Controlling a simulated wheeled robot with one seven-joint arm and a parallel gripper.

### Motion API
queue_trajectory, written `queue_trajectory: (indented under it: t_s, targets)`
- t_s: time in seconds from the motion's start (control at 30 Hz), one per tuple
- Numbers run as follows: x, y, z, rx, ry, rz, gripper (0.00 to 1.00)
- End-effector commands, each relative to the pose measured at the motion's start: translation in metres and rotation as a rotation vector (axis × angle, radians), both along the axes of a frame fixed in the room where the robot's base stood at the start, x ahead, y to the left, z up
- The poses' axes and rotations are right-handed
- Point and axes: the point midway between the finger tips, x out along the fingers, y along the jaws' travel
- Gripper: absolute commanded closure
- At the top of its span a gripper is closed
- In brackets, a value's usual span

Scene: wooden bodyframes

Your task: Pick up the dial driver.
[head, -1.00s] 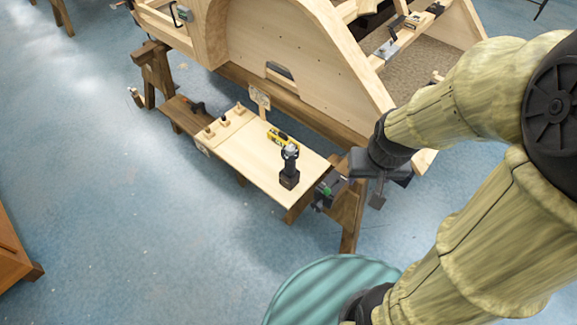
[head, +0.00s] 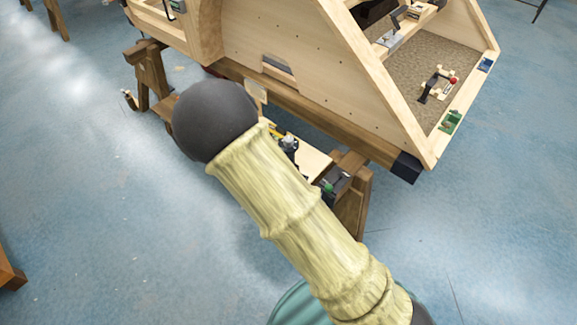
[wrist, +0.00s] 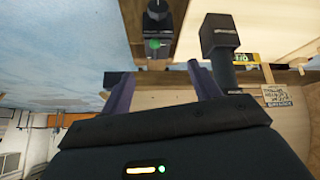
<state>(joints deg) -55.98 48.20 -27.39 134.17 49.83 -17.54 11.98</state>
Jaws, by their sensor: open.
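The driver (head: 288,143), a dark cordless tool, stands on the pale work board (head: 314,160); in the head view my arm hides most of it. In the wrist view the driver (wrist: 220,34) shows its black block-shaped base and handle, just right of the right finger and apparently farther away. My gripper (wrist: 162,84) is open, with nothing held between its two dark fingers. The head view does not show the gripper; my arm and its black joint cover that area.
A green-marked clamp (head: 329,185) sits at the board's right end; it also shows in the wrist view (wrist: 154,42). A yellow item (wrist: 246,58) lies beside the driver. The large wooden bodyframe (head: 290,85) stands behind the board. Blue floor in front is open.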

Motion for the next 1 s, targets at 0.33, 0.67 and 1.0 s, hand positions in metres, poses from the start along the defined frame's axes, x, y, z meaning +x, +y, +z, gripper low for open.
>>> queue_trajectory:
  t_s: [0.33, 0.67, 1.0]
  targets:
    - [0.019, 0.044, -0.047, -0.228, -0.493, 0.057, 0.38]
    - [0.011, 0.096, -0.028, -0.262, -0.911, 0.159, 0.38]
    - [0.011, 0.098, -0.025, -0.260, -0.927, 0.161, 0.38]
